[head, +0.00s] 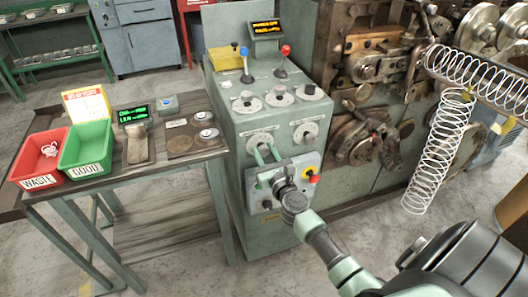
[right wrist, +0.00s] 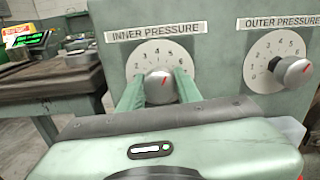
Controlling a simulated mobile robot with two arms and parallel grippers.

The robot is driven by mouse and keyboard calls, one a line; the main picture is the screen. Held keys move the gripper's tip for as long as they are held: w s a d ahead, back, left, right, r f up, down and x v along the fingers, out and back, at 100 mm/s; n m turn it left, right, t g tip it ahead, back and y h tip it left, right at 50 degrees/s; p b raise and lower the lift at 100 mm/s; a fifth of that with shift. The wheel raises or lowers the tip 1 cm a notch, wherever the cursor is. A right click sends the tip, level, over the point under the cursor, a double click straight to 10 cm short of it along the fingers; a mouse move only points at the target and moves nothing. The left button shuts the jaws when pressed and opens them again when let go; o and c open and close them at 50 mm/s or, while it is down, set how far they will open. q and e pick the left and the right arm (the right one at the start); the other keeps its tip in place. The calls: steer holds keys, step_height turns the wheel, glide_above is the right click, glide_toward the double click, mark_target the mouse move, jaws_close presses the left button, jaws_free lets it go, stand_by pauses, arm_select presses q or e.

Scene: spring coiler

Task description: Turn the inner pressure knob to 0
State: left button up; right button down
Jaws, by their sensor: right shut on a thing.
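The inner pressure knob (right wrist: 158,92) is a grey metal knob with a red mark, on a white numbered dial (right wrist: 150,54) under the "INNER PRESSURE" label. The red mark points up and to the right, toward the upper-right numbers; I cannot read the exact value. My right gripper (right wrist: 157,86) has its two green fingers on either side of the knob, shut on it. In the head view my right gripper (head: 263,154) reaches the front of the green cabinet, where the dial (head: 261,138) shows above the fingers and the knob is mostly hidden. My left gripper is out of view.
The outer pressure knob (right wrist: 292,69) sits just right on the same panel. Below are a yellow plate with a red button (head: 312,178). Coiled springs (head: 440,150) hang right.

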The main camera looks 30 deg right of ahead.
steer(key=shift+n, duration=0.3)
steer(key=n+p, duration=0.1)
steer(key=n, duration=0.2)
steer(key=shift+n, duration=0.3)
steer(key=n+p, duration=0.1)
steer(key=n, duration=0.3)
steer(key=shift+n, duration=0.3)
steer(key=n+p, duration=0.1)
steer(key=n, duration=0.2)
steer(key=shift+n, duration=0.3)
steer(key=n+p, duration=0.1)
steer(key=n, duration=0.3)
steer(key=shift+n, duration=0.3)
steer(key=n+p, duration=0.1)
steer(key=n, duration=0.2)
steer(key=shift+n, duration=0.3)
steer(key=n+p, duration=0.1)
steer(key=n, duration=0.2)
steer(key=shift+n+p, duration=0.3)
steer(key=n+p, duration=0.1)
steer(key=n, duration=0.4)
steer(key=shift+f+n, duration=0.1)
steer(key=shift+n, duration=0.2)
